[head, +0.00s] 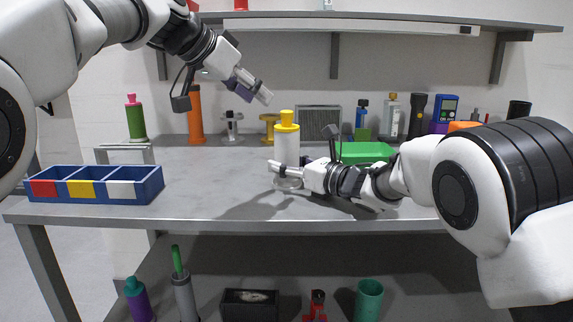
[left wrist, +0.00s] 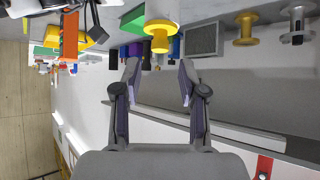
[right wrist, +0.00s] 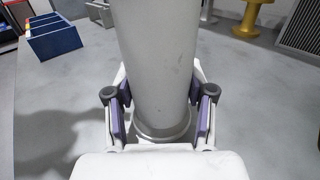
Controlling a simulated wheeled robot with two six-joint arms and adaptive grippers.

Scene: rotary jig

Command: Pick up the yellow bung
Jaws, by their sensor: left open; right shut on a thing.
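The yellow bung (head: 287,119) sits in the top of an upright white cylinder (head: 287,148) on the table. In the left wrist view the bung (left wrist: 160,35) appears inverted, beyond the open fingertips. My left gripper (head: 256,91) is open and empty, above and left of the bung, apart from it. My right gripper (head: 284,172) is shut on the cylinder's lower part. In the right wrist view the grey-looking cylinder (right wrist: 157,60) stands between both fingers, above a round flanged base (right wrist: 162,130). The bung is out of that view.
A blue tray (head: 145,188) with three compartments, fronted red, yellow and white, stands at the table's left. Bottles, spools, a green box (head: 365,152) and a grey grille (head: 318,120) line the back. A shelf (head: 380,20) hangs above. The table's middle left is clear.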

